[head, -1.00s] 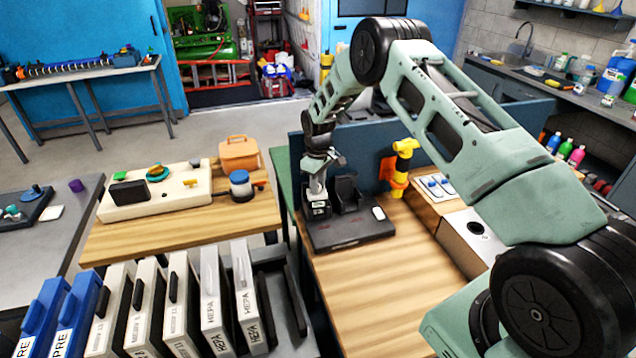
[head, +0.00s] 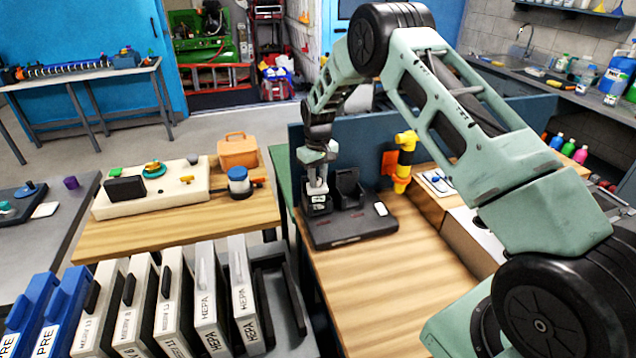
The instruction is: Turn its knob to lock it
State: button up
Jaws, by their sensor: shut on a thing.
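My gripper (head: 317,190) points down over the left side of a dark dock (head: 352,232) on the wooden bench. It is shut on a small pale and dark part (head: 317,206) at the dock's left slot. My fingers hide most of that part, and I cannot tell whether it is seated in the dock. No knob shows clearly at the gripper. On the left table a cream block (head: 188,199) carries a teal round piece with a brass top (head: 154,169), a yellow handle and a black box.
A black upright holder (head: 348,188) stands on the dock close to the right of my gripper. Several filter cases (head: 165,310) stand in front left. The bench front is clear.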

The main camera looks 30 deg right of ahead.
aim_at(318, 179)
jog(key=shift+m+b, duration=0.3)
jog(key=shift+m, duration=0.2)
jog(key=o, duration=0.7)
jog(key=shift+r, duration=0.15)
notch_tip(318, 179, up, 17)
jog(key=b, duration=0.5)
jog(key=shift+a+r, duration=0.1)
